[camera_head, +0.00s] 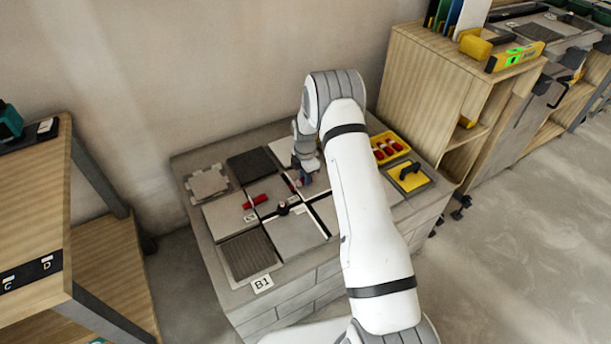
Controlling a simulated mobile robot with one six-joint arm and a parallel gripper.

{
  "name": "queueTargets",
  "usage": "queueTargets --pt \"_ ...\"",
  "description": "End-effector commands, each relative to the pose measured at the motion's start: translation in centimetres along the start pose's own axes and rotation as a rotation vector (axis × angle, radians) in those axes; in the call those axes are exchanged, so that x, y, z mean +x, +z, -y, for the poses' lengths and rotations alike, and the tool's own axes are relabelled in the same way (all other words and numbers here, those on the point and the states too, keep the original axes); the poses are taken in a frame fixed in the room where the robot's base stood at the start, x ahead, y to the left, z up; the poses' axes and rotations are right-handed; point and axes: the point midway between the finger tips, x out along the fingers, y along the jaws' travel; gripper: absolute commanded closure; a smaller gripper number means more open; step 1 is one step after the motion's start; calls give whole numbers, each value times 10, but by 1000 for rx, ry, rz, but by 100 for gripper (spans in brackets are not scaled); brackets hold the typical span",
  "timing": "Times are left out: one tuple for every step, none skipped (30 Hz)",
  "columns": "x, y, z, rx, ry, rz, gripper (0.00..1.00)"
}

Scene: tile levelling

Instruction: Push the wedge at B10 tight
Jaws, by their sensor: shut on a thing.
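Grey tiles (294,238) lie on a grey block bench (298,293), with dark gaps between them. One red wedge (256,201) lies at a joint left of my arm. My gripper (305,181) is low over the tiles at the joint on the right. It is shut on what looks like a red wedge (291,183), largely hidden by the gripper. I cannot tell how far that wedge sits in its gap. A dark clip or knob (283,208) stands where the gaps cross. The bench plate reads B1 (262,283); I can read no B10 mark.
A yellow tray (389,147) with red pieces and a yellow-handled float (410,177) are at the bench's right. A wooden shelf (70,215) stands left, a wooden cabinet (425,92) right. The wall is close behind. Open floor lies at right.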

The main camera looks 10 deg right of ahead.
Motion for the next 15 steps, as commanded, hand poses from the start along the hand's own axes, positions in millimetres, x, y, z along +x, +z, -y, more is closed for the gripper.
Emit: queueTargets --pt "0 -1 0 0 0 0 99" --pt "0 -1 0 0 0 0 99" --pt "0 -2 0 0 0 0 99" --pt "0 -2 0 0 0 0 99" --pt "0 -3 0 0 0 0 99" --pt "0 -3 0 0 0 0 99" --pt "0 -4 0 -1 0 0 99" --pt "0 -4 0 -1 0 0 99" --pt "0 -5 0 0 0 0 99" --pt "0 -5 0 -1 0 0 99" --pt "0 -5 0 -1 0 0 99" --pt "0 -6 0 -1 0 0 99" --pt "0 -6 0 -1 0 0 99" --pt "0 -7 0 -1 0 0 99" --pt "0 -7 0 -1 0 0 99"
